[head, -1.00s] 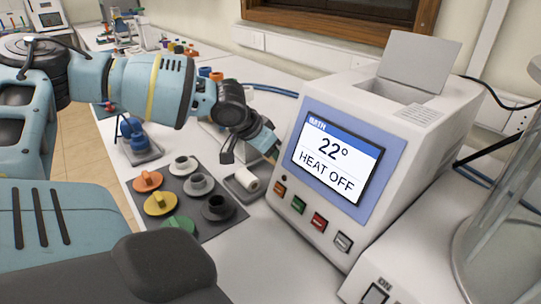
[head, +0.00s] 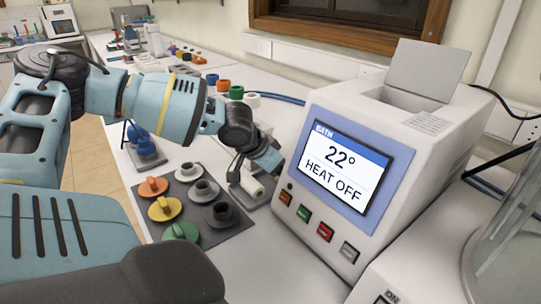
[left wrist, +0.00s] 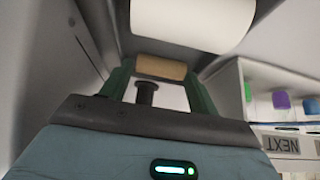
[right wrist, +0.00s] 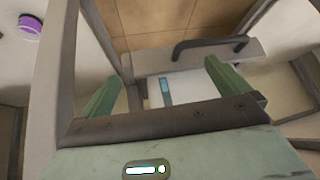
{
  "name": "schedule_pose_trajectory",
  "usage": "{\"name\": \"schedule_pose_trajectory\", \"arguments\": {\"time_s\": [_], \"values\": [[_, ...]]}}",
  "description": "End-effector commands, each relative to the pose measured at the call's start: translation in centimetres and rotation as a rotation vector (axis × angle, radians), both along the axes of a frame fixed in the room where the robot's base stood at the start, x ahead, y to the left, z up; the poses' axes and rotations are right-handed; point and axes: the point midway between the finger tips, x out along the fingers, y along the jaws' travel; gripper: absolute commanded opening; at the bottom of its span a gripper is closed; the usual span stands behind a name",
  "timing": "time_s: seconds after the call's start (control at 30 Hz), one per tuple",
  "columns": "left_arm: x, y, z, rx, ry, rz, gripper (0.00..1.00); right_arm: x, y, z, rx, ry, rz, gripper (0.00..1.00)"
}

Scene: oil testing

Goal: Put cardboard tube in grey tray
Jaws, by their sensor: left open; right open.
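The small grey tray (head: 243,198) lies on the bench left of the bath machine, with a white roll (head: 252,188) in it. The white roll also shows large at the top of the left wrist view (left wrist: 192,20). The brown cardboard tube (left wrist: 160,67) lies across the gap between the fingertips of my left gripper (left wrist: 158,75). That gripper is open; contact with the tube is unclear. My right gripper (right wrist: 161,75) is open and empty.
The bath machine (head: 345,165) reads 22° and HEAT OFF, close right of the left gripper. In the right wrist view, a grey panel with a dark handle (right wrist: 210,45) is below the fingers.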

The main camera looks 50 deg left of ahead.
Motion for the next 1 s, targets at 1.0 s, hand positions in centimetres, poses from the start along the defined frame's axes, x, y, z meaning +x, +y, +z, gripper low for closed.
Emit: {"name": "schedule_pose_trajectory", "arguments": {"time_s": [1.0], "values": [[-6.4, 0.5, 10.3, 0.001, -0.001, -0.002, 0.6, 2.1, -0.3, 5.6, -0.005, -0.071, 0.002, 1.0]]}}
